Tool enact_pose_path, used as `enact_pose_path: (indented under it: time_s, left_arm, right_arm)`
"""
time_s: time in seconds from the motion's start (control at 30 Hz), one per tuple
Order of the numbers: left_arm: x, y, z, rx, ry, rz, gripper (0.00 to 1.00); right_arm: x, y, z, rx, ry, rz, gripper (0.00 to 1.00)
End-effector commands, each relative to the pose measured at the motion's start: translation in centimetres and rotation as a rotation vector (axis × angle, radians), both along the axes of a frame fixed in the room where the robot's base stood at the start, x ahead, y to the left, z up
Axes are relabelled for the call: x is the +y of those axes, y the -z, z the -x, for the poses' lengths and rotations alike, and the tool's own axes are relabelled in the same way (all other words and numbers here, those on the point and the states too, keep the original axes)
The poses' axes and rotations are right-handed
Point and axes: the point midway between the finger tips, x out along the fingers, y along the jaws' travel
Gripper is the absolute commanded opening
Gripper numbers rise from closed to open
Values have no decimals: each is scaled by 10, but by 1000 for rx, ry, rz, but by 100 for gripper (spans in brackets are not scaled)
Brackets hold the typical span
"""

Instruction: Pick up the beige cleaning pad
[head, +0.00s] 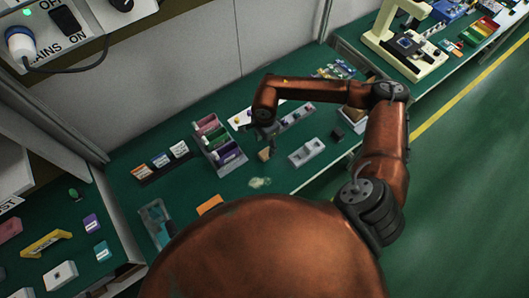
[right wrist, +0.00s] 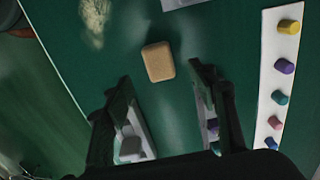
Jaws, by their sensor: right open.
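The beige cleaning pad (head: 265,154) lies on the green bench top in the head view. In the right wrist view the pad (right wrist: 158,61) is a tan block with rounded corners, lying flat just beyond the fingertips and roughly between their lines. My right gripper (head: 267,132) is just above and beside the pad in the head view. In the right wrist view its two dark fingers (right wrist: 163,80) are spread apart with nothing between them. My left gripper is not in view.
A pale fluffy clump (head: 260,183) and a grey tray (head: 307,152) lie near the pad. A white strip with coloured pegs (right wrist: 262,95) lies to the right in the wrist view. A rack of coloured bins (head: 218,143) stands left of the gripper. The bench edge is close.

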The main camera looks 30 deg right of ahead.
Motion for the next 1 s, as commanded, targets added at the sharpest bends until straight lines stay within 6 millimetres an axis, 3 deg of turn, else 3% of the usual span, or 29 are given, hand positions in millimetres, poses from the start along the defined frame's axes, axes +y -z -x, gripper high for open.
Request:
enact_pose_path:
  time_s: [0.27, 0.5, 0.77, 1.0]
  left_arm:
    - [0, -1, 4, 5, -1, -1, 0]
    - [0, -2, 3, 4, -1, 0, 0]
    - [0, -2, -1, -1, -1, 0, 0]
    - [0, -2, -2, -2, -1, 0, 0]
  right_arm:
    - [-2, 25, 2, 3, 4, -4, 53]
    - [-1, 59, 1, 3, 3, -7, 53]
    - [-1, 63, 0, 0, 0, -6, 52]
    - [0, 62, 0, 1, 0, -7, 36]
